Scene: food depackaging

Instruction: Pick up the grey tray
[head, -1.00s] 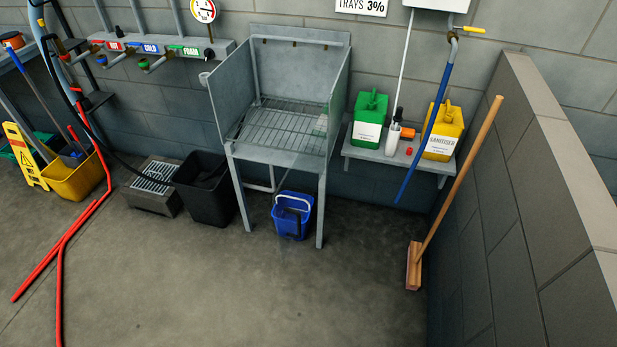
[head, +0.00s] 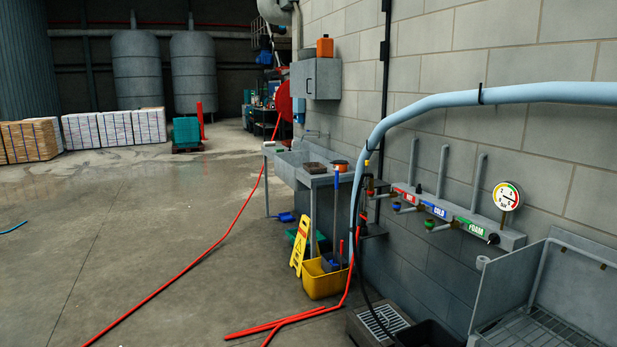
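I cannot make out a grey tray for certain in the head view. A grey metal wash stand (head: 574,283) with a wire rack (head: 530,332) is cut off at the lower right corner. A grey sink unit (head: 290,172) stands against the wall near the middle, with a small dark flat item (head: 315,168) on its top that is too small to identify. Neither of my grippers is in view.
Red hoses (head: 190,270) cross the floor. A yellow warning sign (head: 300,246), a yellow bucket (head: 323,281) and a floor drain box (head: 380,321) stand along the wall. Stacked pallets (head: 115,127) are at the far left. The left floor is open.

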